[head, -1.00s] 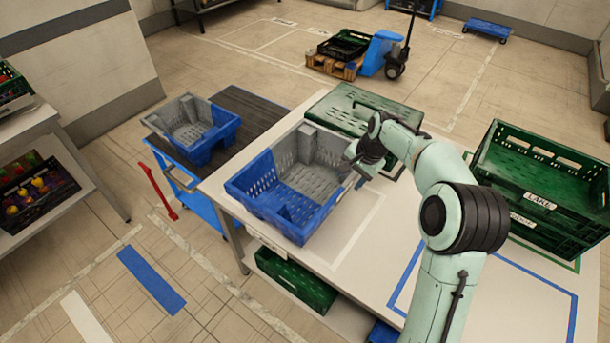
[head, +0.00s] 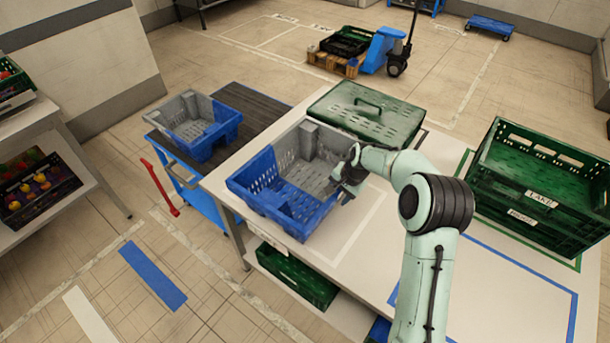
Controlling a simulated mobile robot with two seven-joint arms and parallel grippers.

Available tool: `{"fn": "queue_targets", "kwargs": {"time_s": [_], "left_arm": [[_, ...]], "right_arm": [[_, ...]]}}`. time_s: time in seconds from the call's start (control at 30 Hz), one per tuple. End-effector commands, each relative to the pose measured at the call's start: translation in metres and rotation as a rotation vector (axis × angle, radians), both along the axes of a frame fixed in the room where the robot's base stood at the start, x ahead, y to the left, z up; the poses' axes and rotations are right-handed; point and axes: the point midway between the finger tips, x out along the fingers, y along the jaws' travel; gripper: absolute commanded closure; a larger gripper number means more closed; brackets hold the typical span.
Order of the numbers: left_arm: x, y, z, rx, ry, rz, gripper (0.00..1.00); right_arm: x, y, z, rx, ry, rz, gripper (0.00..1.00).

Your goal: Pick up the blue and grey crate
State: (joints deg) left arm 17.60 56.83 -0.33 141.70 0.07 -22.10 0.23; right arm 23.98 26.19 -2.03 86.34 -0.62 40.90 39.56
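A blue and grey crate (head: 262,208) stands open and upright on the white table, its blue half toward the front left and its grey half toward the back right. It looks empty. A second, smaller-looking blue and grey crate (head: 217,139) sits on the dark-topped blue cart beyond the table. My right gripper (head: 343,188) is at the right wall of the table crate, over or against its rim. Its fingers are small and dark, so I cannot tell whether they touch or grip the wall. My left gripper is out of view.
A green lidded crate (head: 340,110) stands behind the table crate. Stacked green crates (head: 540,190) stand at the table's right. A blue taped outline (head: 533,279) marks clear tabletop at the front right. A red handle (head: 160,181) stands beside the cart.

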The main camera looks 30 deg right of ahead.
Motion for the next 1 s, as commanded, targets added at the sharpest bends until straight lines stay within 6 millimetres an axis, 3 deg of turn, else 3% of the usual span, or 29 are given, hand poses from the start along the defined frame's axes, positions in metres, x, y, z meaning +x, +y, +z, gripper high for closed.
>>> {"fn": "queue_targets", "kwargs": {"time_s": [0.1,0.27,0.77,0.87,1.0], "left_arm": [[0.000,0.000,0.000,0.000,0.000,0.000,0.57],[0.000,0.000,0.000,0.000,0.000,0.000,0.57],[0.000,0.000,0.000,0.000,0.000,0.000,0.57],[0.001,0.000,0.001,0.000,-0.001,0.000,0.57],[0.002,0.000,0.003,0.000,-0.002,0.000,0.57]], "right_arm": [[0.000,0.000,0.000,0.000,0.000,0.000,0.47],[0.000,0.000,0.000,0.000,0.000,0.000,0.99],[0.002,0.000,0.005,-0.001,-0.007,-0.001,1.00],[0.002,0.000,0.015,-0.002,-0.007,0.000,1.00],[0.003,0.000,0.042,-0.003,-0.012,0.000,1.00]]}}
